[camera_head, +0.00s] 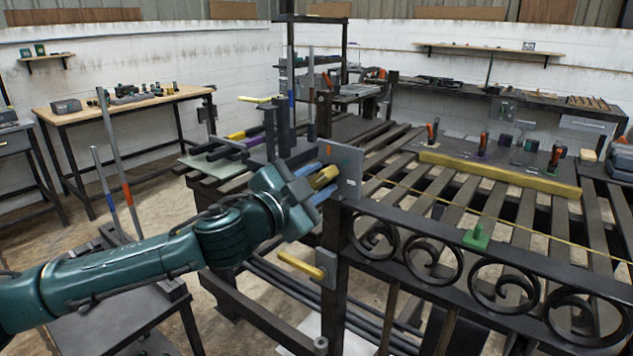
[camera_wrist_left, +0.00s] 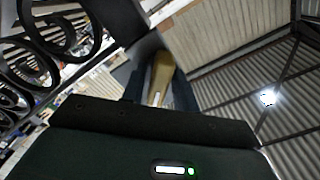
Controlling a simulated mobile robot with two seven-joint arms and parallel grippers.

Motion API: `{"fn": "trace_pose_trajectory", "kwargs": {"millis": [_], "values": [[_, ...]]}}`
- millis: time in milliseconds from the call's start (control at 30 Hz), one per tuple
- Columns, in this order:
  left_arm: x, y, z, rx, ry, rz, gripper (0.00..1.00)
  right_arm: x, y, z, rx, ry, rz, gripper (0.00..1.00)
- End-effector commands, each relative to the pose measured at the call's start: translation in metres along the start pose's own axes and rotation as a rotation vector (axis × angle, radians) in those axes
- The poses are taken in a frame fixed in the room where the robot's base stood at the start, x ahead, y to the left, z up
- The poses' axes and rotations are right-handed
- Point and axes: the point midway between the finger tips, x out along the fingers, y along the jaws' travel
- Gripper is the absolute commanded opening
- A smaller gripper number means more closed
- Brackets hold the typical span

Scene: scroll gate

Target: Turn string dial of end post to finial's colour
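A grey upright plate (camera_head: 348,171) stands at the top of the dark end post (camera_head: 336,232). A yellow handle (camera_head: 324,177) sticks out from it, with a small orange mark (camera_head: 329,150) on the plate above. My left gripper (camera_head: 318,181) has its blue fingers on either side of this handle, seemingly closed on it. The left wrist view shows the handle (camera_wrist_left: 160,78) between two dark fingers, with no clear gap. A second yellow handle (camera_head: 301,264) sits on a lower plate. A yellow string (camera_head: 480,212) runs right from the post. I cannot identify the finial. My right gripper is out of view.
A dark scrollwork gate (camera_head: 455,277) lies along the slatted bench, with a green block (camera_head: 476,237) at its upper rail. A yellow bar (camera_head: 500,176) and several orange-handled clamps lie behind. Upright rods (camera_head: 112,165) stand at the left.

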Motion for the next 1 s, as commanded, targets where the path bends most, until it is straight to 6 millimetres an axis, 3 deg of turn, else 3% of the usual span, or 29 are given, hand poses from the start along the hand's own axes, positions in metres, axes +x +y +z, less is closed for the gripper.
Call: {"fn": "trace_pose_trajectory", "kwargs": {"millis": [333, 667, 1000], "values": [[-0.0002, -0.0001, 0.0002, 0.0, -0.001, 0.0, 0.01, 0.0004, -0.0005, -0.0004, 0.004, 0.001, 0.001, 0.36], [-0.0003, 0.0003, 0.0005, -0.031, -0.001, 0.0, 0.0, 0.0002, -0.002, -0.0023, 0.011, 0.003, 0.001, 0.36], [-0.0002, 0.0006, -0.0004, -0.239, -0.002, 0.001, 0.0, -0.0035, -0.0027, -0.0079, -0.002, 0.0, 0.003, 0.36]]}}
